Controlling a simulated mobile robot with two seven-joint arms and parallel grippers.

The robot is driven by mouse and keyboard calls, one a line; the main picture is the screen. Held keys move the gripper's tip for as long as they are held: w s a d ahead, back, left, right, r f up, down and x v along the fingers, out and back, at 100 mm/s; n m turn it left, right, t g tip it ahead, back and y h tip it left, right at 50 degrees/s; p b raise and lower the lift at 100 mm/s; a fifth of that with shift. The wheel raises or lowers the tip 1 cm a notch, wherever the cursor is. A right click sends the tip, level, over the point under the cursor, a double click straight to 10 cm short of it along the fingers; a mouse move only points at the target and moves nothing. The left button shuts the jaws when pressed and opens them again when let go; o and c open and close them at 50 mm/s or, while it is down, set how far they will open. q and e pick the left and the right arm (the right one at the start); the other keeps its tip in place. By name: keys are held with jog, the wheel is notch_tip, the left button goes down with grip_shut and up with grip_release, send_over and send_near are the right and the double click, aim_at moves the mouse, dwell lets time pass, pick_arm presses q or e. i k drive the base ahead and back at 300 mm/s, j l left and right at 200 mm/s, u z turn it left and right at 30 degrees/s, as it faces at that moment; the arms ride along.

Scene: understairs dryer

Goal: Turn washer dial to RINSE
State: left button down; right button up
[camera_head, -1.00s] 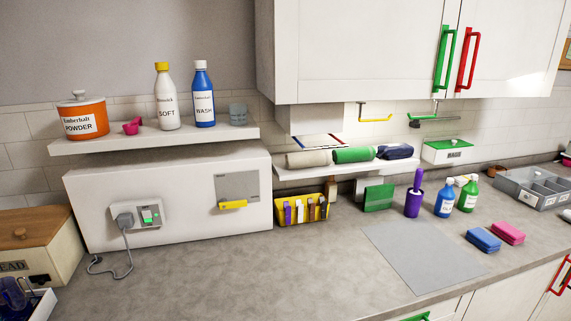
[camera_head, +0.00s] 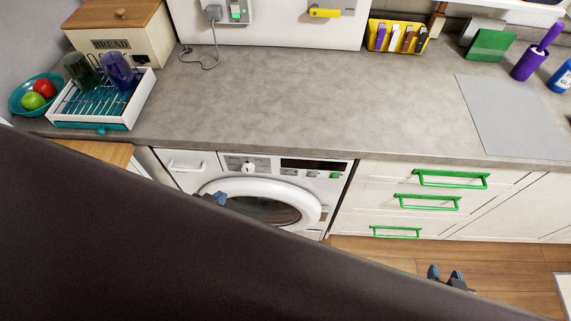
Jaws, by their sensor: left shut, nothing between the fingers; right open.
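The washer (camera_head: 325,183) stands under the counter in the head view, with a white front and a round door (camera_head: 300,193). Its dial (camera_head: 248,168) is a small round knob at the upper left of the front panel; its labels are too small to read. My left gripper (camera_head: 216,198) is shut and empty, below and left of the dial and in front of the door's left side. Its wrist is hidden by a large dark shape across the lower left. My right gripper (camera_head: 446,275) is open and empty, low over the floor to the right.
A grey counter (camera_head: 300,90) runs above the washer. Drawers with green handles (camera_head: 425,201) are to the washer's right. A dish rack (camera_head: 125,112) with glasses, a teal fruit bowl (camera_head: 20,105) and a bread box (camera_head: 140,45) are at left. The wooden floor (camera_head: 370,250) shows below.

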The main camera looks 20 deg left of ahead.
aim_at(247, 167)
jog(key=u, duration=1)
